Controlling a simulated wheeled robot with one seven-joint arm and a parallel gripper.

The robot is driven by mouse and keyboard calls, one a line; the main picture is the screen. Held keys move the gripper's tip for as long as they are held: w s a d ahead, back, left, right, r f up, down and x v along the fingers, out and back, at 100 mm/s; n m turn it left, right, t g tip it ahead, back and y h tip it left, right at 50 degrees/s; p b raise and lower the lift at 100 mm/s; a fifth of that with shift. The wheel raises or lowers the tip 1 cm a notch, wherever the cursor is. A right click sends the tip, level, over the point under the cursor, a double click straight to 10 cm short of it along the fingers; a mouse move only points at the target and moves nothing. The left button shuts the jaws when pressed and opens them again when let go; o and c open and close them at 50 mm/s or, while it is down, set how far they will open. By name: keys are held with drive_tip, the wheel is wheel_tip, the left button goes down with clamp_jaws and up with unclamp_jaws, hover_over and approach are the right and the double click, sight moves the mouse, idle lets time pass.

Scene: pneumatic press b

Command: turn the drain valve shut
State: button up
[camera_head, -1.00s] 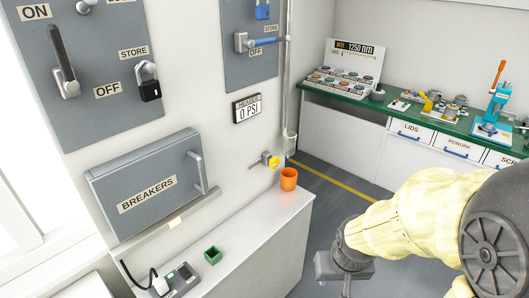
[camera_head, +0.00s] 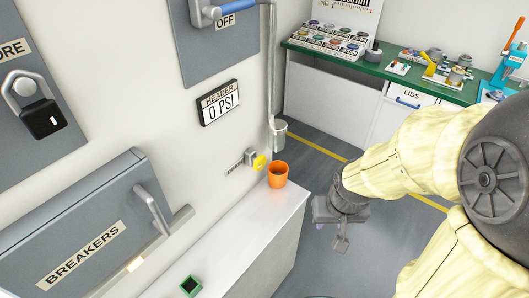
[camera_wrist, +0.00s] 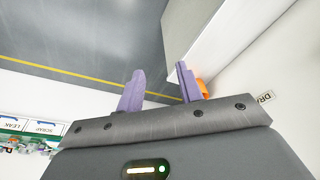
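The drain valve (camera_head: 259,162) is a small yellow knob on a grey fitting low on the white wall, beside a partly hidden label. An orange cup (camera_head: 278,175) stands just below it on the white cabinet. My gripper (camera_head: 341,240) hangs to the right of the cabinet, apart from the valve and the cup. In the wrist view my gripper (camera_wrist: 160,68) has its two purple fingers spread with nothing between them. The right finger partly covers the orange cup (camera_wrist: 202,88). The label (camera_wrist: 266,97) shows at the right there, but I cannot make out the valve knob.
The white cabinet (camera_head: 255,235) runs along the wall, with a small green box (camera_head: 191,286) on it. A grey pipe (camera_head: 271,80) comes down the wall near the valve. The breaker box (camera_head: 85,230) juts out at left. Grey floor (camera_head: 310,145) lies open beyond the cabinet.

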drive_tip(key=shift+w, duration=0.25)
drive_tip(key=shift+s, duration=0.1)
